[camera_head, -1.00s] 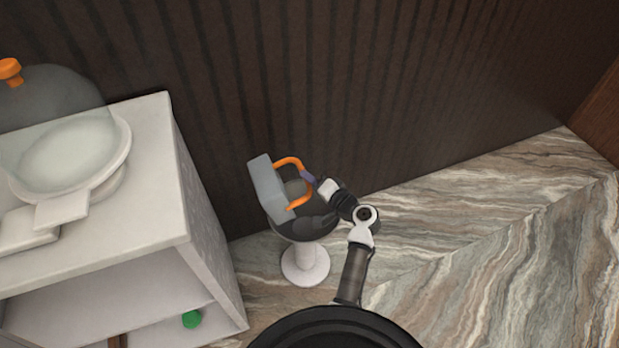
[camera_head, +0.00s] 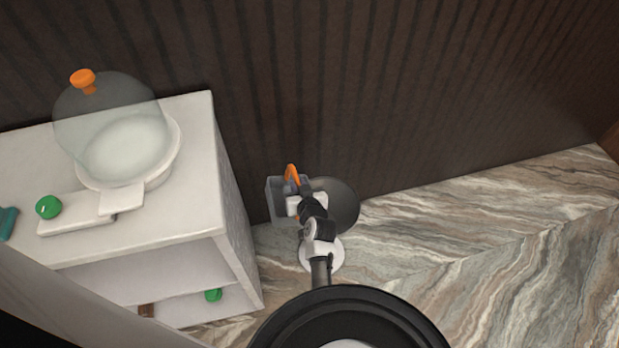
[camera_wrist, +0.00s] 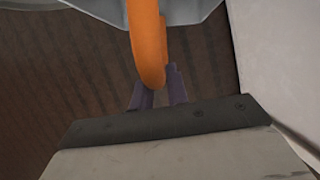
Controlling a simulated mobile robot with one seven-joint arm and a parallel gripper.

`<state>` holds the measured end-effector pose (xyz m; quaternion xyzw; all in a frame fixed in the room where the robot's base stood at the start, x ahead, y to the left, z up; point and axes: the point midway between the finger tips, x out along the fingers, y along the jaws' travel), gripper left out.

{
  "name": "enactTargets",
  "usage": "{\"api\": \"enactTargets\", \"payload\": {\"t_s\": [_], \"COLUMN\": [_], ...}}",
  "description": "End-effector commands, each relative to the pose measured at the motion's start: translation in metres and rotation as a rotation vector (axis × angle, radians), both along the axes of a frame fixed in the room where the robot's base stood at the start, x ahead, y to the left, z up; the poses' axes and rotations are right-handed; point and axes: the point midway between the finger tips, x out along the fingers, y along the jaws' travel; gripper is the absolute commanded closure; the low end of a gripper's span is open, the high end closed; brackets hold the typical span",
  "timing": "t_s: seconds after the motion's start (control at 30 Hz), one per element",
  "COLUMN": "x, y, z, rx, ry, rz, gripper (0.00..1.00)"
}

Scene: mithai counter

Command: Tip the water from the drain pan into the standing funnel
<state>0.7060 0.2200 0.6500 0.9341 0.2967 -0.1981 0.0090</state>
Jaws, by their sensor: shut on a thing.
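The drain pan (camera_head: 274,199) is a grey tray with an orange handle (camera_head: 292,172). My gripper (camera_head: 299,187) is shut on the handle, and the arm hides part of the pan. In the wrist view my gripper (camera_wrist: 160,92) has its purple fingers around the orange handle (camera_wrist: 146,45), with the grey pan (camera_wrist: 190,12) at the top edge. The standing funnel (camera_head: 340,203) is a dark see-through bowl on a white foot (camera_head: 337,252). The pan is at the bowl's left in the picture; I cannot tell whether they touch. No water is visible, and the pan's inside is hidden.
A white cabinet (camera_head: 190,165) stands at the left. It carries a glass dome with an orange knob (camera_head: 82,80), a white plate base (camera_head: 170,150) and a green ball (camera_head: 48,207). A dark ribbed wall (camera_head: 400,100) rises behind. The marble floor (camera_head: 480,230) is clear at the right.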

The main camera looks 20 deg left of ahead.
Motion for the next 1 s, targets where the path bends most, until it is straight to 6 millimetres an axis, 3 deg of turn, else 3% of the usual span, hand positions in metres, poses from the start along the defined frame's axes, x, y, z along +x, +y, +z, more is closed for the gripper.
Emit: {"api": "enactTargets", "payload": {"t_s": [0.3, 0.6, 1.0], "x": [-0.013, -0.013, -0.013], "y": [0.020, 0.019, 0.019], "z": [0.007, 0.039, 0.049], "rx": [-0.219, -0.212, -0.211], "ry": [-0.151, -0.146, -0.144], "rz": [0.000, -0.001, 0.000], "gripper": [1.00, 1.00, 1.00]}}
